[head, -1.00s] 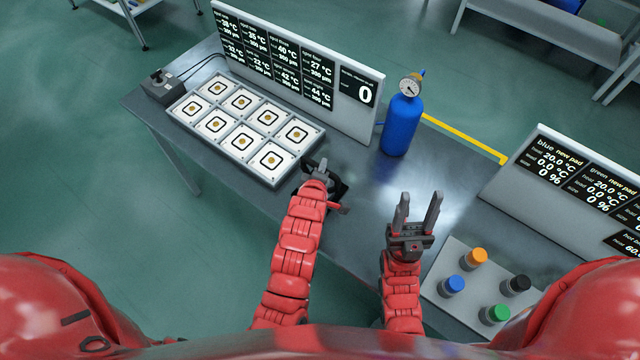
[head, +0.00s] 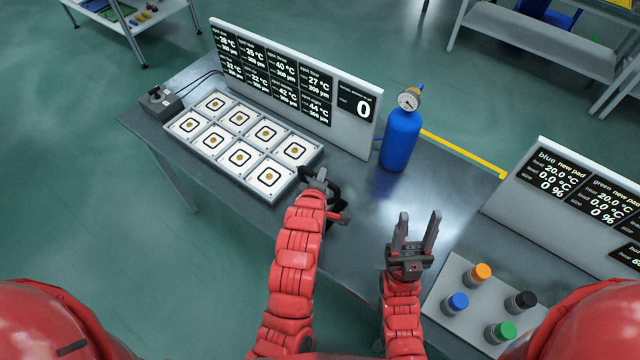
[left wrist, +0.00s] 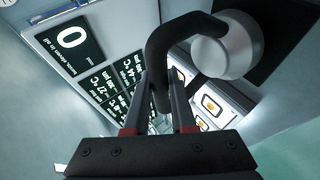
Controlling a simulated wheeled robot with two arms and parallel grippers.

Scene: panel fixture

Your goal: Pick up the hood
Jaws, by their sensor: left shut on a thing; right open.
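The hood, as far as I can tell, is the dark piece (head: 335,187) at the front right corner of the panel tray, mostly hidden behind my left gripper in the head view. In the left wrist view its black curved handle (left wrist: 168,45) arches beside a pale round knob (left wrist: 226,47). My left gripper (left wrist: 163,92) is shut on this handle; in the head view the gripper (head: 318,180) is beside the tray corner. Whether the hood touches the table is hidden. My right gripper (head: 414,228) is open and empty above the table, to the right.
The tray of square pads (head: 243,190) lies left of my left gripper, with a display board (head: 350,130) behind it. A blue gas bottle (head: 401,140) with a gauge stands behind my grippers. Several coloured-cap jars (head: 457,304) stand on a plate at right.

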